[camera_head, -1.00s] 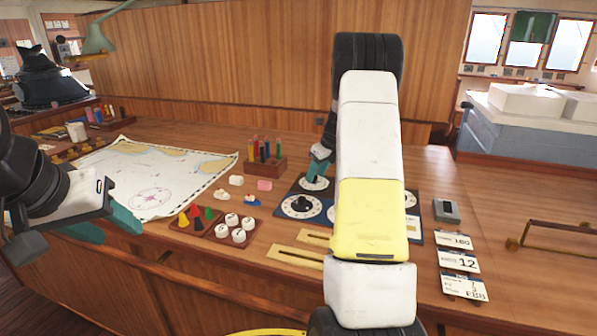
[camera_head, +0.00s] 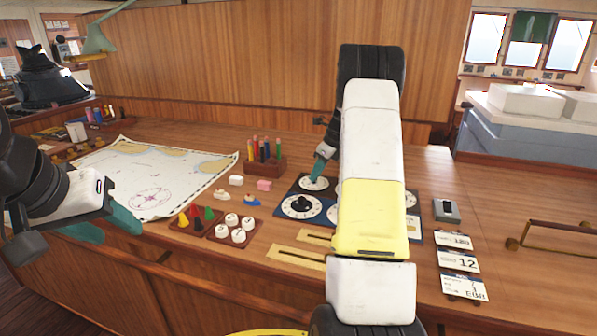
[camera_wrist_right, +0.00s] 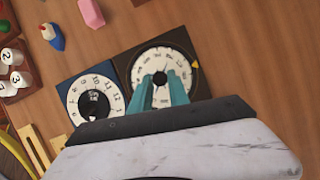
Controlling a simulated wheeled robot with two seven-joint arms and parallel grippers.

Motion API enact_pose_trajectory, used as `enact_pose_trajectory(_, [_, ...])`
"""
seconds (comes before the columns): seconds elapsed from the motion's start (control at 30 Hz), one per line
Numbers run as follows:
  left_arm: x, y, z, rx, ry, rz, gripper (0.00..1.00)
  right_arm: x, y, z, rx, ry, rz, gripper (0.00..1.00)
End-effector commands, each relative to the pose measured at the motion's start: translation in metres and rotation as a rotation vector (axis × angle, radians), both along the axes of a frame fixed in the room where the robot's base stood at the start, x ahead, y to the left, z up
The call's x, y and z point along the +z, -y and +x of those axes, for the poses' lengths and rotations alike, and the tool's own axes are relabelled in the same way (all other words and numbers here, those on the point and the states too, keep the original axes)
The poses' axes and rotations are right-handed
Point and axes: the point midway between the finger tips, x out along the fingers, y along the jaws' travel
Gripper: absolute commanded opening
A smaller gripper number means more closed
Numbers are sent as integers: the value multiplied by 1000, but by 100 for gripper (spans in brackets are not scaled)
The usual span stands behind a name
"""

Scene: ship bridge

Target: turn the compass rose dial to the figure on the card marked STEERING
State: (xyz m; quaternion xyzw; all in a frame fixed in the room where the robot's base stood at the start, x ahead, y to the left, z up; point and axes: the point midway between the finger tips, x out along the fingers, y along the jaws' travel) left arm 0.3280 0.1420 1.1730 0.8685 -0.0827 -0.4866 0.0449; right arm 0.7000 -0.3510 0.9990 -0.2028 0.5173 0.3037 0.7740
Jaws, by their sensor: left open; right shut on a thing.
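The compass rose dial (camera_head: 313,184) is a white round dial on a dark plate at the back of the dial group. It also shows in the right wrist view (camera_wrist_right: 150,62), with a yellow pointer at its right edge. My right gripper (camera_wrist_right: 163,80) is shut on its dark centre knob, which the teal fingers partly hide. The gripper's teal fingers also show in the head view (camera_head: 318,178), beside my forearm. Three cards lie at right; the top card (camera_head: 454,240) is too blurred to read surely, and I cannot tell which says STEERING. My left gripper (camera_head: 104,226) is open and empty at the left.
A second dial (camera_head: 301,206) on a blue plate is just in front; more dials are partly hidden behind my forearm. A rack of pencils (camera_head: 265,164), a tray of white numbered pieces (camera_head: 232,229), brass slotted strips (camera_head: 297,256) and a grey box (camera_head: 446,211) stand nearby.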

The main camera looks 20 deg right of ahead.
Motion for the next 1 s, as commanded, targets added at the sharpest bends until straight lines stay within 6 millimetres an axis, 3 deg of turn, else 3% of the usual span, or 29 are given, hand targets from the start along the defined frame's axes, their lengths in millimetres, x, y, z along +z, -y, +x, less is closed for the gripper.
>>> enact_pose_trajectory(0.5, [0, 0, 0, 0, 0, 0, 46, -1, 4, 4, 476, -1, -1, 0])
enact_pose_trajectory(1.0, [0, 0, 0, 0, 0, 0, 46, 0, 4, 7, 735, 0, -2, 0])
